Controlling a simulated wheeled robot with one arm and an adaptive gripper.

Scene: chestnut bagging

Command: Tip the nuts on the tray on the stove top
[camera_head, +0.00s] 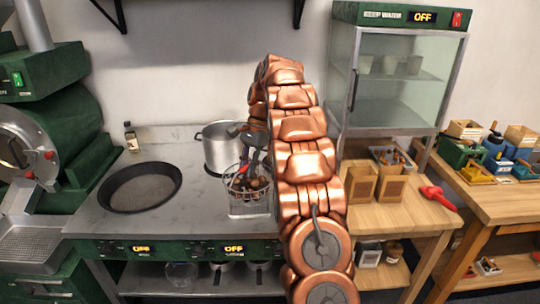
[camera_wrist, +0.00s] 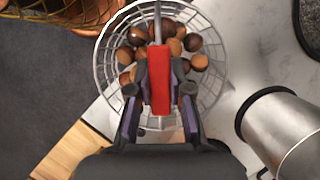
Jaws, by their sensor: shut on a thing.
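A round wire basket (camera_head: 234,184) with several brown nuts (camera_head: 252,184) in it is at the right part of the stove top (camera_head: 190,210). It also shows in the wrist view (camera_wrist: 102,60), where the nuts (camera_wrist: 136,36) lie inside its mesh. My gripper (camera_wrist: 159,88) is shut on the basket's red handle (camera_wrist: 160,72), above the nuts. In the head view my gripper (camera_head: 255,150) is partly hidden by my copper arm. A pale metal, tray-like piece (camera_head: 250,208) shows below the basket. I cannot tell whether the basket touches it.
A black pan (camera_head: 140,187) lies on the stove's left part, with bare surface between it and the basket. A steel pot (camera_head: 220,150) stands behind the basket. Paper bags (camera_head: 360,185) and a red scoop (camera_head: 437,196) are on the wooden table to the right.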

